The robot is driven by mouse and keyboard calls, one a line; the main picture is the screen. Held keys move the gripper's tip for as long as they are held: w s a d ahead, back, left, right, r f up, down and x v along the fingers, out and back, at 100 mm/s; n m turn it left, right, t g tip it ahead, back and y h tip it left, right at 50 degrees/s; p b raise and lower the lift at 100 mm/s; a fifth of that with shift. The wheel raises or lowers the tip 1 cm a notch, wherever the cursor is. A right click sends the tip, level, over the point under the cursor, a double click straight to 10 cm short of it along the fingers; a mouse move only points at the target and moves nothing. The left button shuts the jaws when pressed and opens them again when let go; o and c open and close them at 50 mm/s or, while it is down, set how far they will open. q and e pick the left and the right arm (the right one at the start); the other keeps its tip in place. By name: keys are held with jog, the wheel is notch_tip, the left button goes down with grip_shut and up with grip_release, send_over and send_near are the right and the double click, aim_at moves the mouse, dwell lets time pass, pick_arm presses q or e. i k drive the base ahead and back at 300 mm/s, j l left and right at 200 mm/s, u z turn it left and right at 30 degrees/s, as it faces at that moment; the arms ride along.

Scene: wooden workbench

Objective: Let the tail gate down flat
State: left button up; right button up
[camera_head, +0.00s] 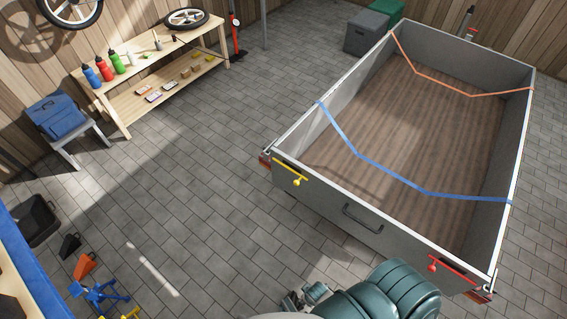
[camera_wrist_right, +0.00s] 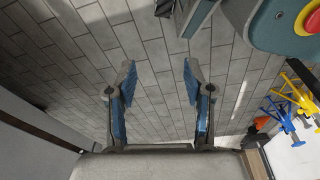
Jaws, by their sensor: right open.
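The tail gate (camera_head: 325,202) is the grey near end panel of the trailer in the head view, and it stands upright between the side walls. A dark handle (camera_head: 362,218) sits on its outer face. A yellow latch (camera_head: 290,171) lies along its left end and a red latch (camera_head: 450,268) along its right end, each with a knob. My right gripper (camera_wrist_right: 158,76) shows in the right wrist view, its blue-padded fingers apart with only floor between them. It holds nothing and touches no part of the gate there. I cannot make out my left gripper.
A blue strap (camera_head: 380,169) and an orange strap (camera_head: 440,78) span the trailer. A workbench (camera_head: 140,75) stands at upper left, beside a stool (camera_head: 73,140). Blue (camera_head: 98,292) and orange (camera_head: 84,266) items stand at lower left. Paved floor (camera_head: 200,190) left of the trailer is clear.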

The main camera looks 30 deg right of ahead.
aim_at(391, 239)
jog(key=z, duration=0.45)
jog(key=k+l+z, duration=0.1)
jog(key=z, duration=0.35)
jog(key=l+z, duration=0.15)
jog(key=z, duration=0.25)
jog(key=l+z, duration=0.15)
jog(key=z, duration=0.3)
jog(key=l+z, duration=0.15)
jog(key=z, duration=0.3)
jog(key=k, duration=0.05)
